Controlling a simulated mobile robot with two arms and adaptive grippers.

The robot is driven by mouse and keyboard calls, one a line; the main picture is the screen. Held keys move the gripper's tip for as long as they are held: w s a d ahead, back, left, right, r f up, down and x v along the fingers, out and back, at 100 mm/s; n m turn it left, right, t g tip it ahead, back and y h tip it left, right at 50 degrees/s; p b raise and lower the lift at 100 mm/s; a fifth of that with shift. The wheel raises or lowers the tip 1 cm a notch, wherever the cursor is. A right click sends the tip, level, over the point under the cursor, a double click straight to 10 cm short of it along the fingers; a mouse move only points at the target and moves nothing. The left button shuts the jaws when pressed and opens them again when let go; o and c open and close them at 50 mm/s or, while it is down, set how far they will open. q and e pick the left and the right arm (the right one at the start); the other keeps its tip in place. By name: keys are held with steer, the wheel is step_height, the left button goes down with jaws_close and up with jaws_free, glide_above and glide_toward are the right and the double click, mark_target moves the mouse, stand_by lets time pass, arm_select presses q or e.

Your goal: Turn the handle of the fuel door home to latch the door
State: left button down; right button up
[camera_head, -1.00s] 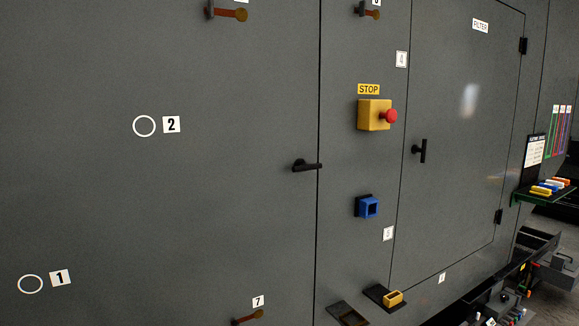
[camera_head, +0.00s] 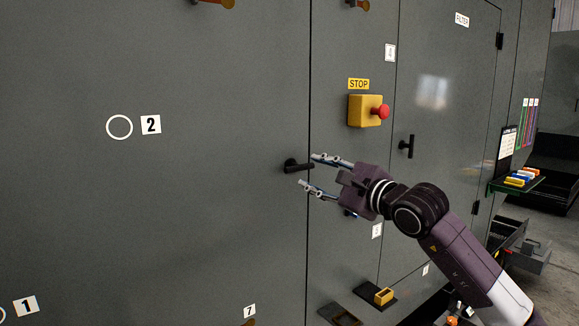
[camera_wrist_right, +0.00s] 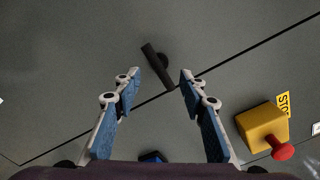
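A black lever handle (camera_head: 296,166) sits near the seam at the right edge of the large grey door (camera_head: 200,220). Its bar lies about level and points right, across the seam. No fuel label shows on this door. My right gripper (camera_head: 309,171) is open, with its fingers on either side of the handle's free end in the head view. In the right wrist view the handle (camera_wrist_right: 155,66) lies tilted just beyond and between the open fingertips (camera_wrist_right: 161,75). I cannot tell whether they touch it. My left gripper is out of view.
A yellow box with a red stop button (camera_head: 366,111) is just above and right of the gripper. A second door, marked FILTER, has its own black handle (camera_head: 407,146). A green shelf (camera_head: 515,184) stands at right.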

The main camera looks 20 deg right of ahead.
mark_target(302, 168)
steer(key=p+x, duration=0.2)
steer(key=x, duration=0.5)
steer(key=shift+f+p, duration=0.1)
steer(key=shift+p, duration=0.2)
steer(key=shift+c, duration=0.3)
